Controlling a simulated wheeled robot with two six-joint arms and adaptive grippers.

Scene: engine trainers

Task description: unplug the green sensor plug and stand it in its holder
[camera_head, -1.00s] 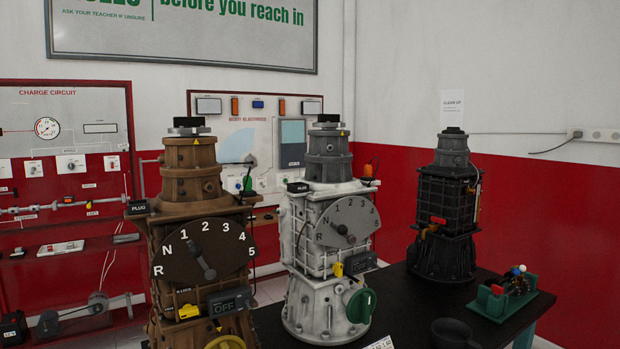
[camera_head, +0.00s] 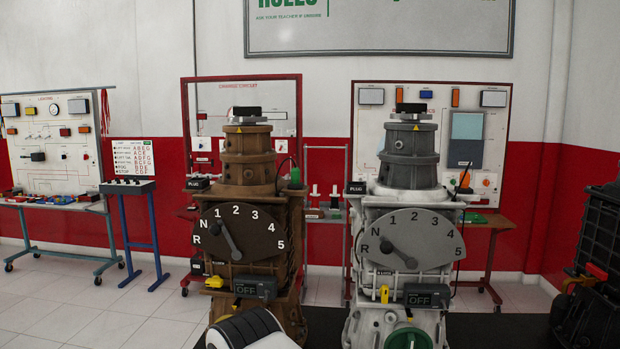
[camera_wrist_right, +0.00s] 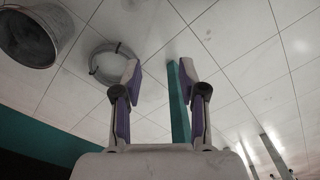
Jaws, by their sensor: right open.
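A small green plug (camera_head: 295,178) with a black cable sits at the upper right side of the brown engine trainer (camera_head: 248,140). It looks upright; I cannot tell how it is seated. Neither gripper shows near it in the head view. I cannot make out a holder for it for certain. My right gripper (camera_wrist_right: 160,72) is open in the right wrist view, with nothing between its fingers but floor and a teal bar behind. My left gripper is not in view.
A white engine trainer (camera_head: 405,225) stands to the right of the brown one, and a black engine (camera_head: 598,245) at the right edge. Wheeled boards stand along the back wall. The right wrist view shows a grey bucket (camera_wrist_right: 30,40) and a coiled ring (camera_wrist_right: 112,62) on the tiled floor.

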